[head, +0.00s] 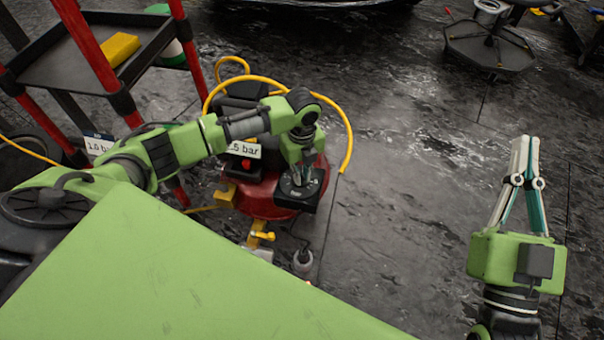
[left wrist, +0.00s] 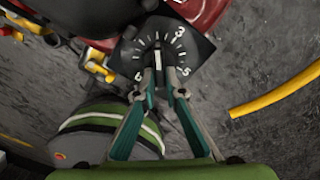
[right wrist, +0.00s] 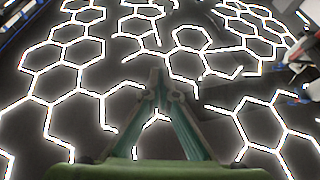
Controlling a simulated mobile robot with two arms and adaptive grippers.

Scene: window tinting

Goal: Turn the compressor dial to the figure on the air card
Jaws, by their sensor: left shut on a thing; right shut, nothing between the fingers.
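The red compressor (head: 272,203) stands on the floor at the middle of the head view. Its dial shows in the left wrist view as a black face (left wrist: 202,47) with white ticks; the figures 3, 5 and 6 are readable. The knob's white line (left wrist: 158,57) stands nearly upright in that view. My left gripper (left wrist: 160,78) is shut on the knob; its fingertips hide part of the dial. A card (head: 245,150) on the compressor reads ".5 bar", its first figure hidden by my left arm. My right gripper (head: 525,142) is shut and empty, away at the right.
A trolley (head: 95,62) with red posts and a yellow block (head: 112,48) stands at the left. A second card (head: 98,145) near it starts "1.0 ba". A yellow hose (head: 346,130) loops around the compressor. Floor between is clear.

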